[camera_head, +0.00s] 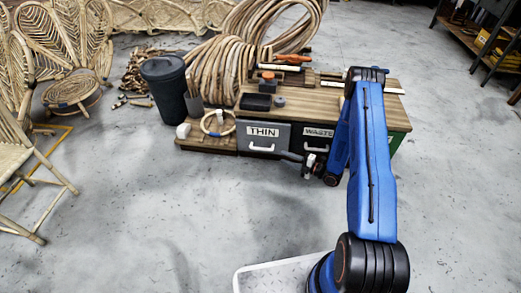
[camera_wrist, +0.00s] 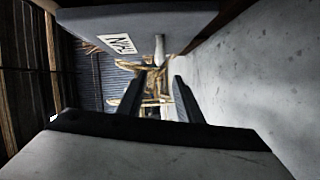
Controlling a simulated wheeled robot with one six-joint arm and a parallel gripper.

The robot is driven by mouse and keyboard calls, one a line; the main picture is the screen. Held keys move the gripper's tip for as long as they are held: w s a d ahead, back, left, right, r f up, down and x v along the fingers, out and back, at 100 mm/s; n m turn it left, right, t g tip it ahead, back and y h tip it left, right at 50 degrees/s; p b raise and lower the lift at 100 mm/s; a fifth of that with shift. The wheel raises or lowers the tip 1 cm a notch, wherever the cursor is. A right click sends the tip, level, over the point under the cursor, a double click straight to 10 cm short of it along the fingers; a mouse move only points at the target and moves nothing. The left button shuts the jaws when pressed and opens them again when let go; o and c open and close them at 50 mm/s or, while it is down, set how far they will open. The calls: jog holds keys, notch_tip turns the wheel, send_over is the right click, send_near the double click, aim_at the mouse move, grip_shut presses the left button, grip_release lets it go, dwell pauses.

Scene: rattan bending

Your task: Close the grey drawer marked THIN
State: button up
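The grey drawer marked THIN (camera_head: 264,138) is in the low wooden bench, with a pale handle (camera_head: 261,148) below its label. Its front looks slightly forward of the neighbouring drawer, but I cannot tell how far it stands out. My gripper (camera_head: 286,155) is low in front of the bench, pointing left, just right of the THIN handle. In the wrist view, the THIN drawer front (camera_wrist: 180,22) fills the top, and its handle (camera_wrist: 159,48) shows beyond the fingertips. My gripper (camera_wrist: 158,82) is open and empty, its fingers apart from the handle.
The drawer marked WASTE (camera_head: 318,134) is right of THIN, partly behind my arm. Rattan coils (camera_head: 222,70) and a dark bin (camera_head: 168,88) stand left and behind. Tools and a black tray (camera_head: 255,102) lie on the bench top.

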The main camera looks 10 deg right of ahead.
aim_at(261, 149)
jog(key=x, duration=1.5)
jog(key=shift+w+a, duration=0.15)
grip_shut()
